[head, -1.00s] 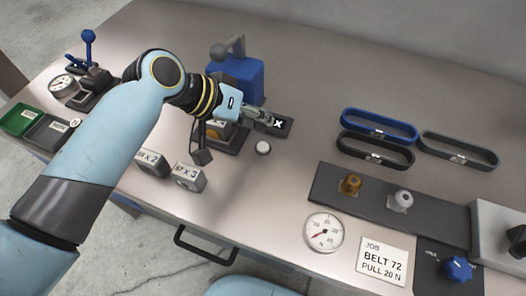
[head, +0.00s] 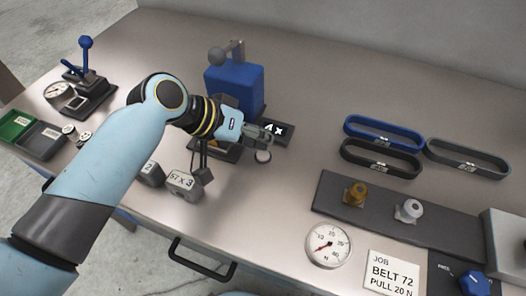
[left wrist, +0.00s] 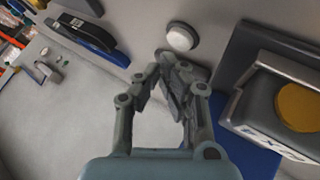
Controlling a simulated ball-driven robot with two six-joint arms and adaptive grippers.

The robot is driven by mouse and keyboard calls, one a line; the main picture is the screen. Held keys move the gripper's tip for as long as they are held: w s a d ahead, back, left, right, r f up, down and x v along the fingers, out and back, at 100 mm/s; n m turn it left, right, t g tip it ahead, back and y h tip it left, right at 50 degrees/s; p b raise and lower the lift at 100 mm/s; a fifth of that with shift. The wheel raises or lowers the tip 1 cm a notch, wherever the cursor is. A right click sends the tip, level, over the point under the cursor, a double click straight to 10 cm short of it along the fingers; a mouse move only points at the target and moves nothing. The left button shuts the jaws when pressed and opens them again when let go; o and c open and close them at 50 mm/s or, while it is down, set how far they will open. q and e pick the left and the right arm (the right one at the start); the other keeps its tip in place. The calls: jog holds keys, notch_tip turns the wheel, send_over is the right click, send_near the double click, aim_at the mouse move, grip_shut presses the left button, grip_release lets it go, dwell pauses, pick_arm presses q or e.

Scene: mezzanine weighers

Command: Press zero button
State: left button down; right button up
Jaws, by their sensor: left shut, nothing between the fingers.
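The button's purpose is not labelled in view. My right gripper is not in view.
Grey weight blocks (head: 183,186) stand in front of the machine. Belt loops (head: 380,157) lie to the right, behind a dark panel with knobs (head: 330,197), a dial (head: 328,245) and a job card (head: 391,275). Bare bench lies between the button and the panel.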

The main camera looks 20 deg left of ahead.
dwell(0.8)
pick_arm(q)
jog(key=shift+f, duration=0.15)
jog(key=shift+f, duration=0.25)
jog(key=shift+f+b, duration=0.3)
jog(key=shift+f, duration=0.15)
dwell(0.5)
jog(key=shift+r, duration=0.1)
jog(key=shift+r+p, duration=0.8)
jog(key=shift+p, duration=0.2)
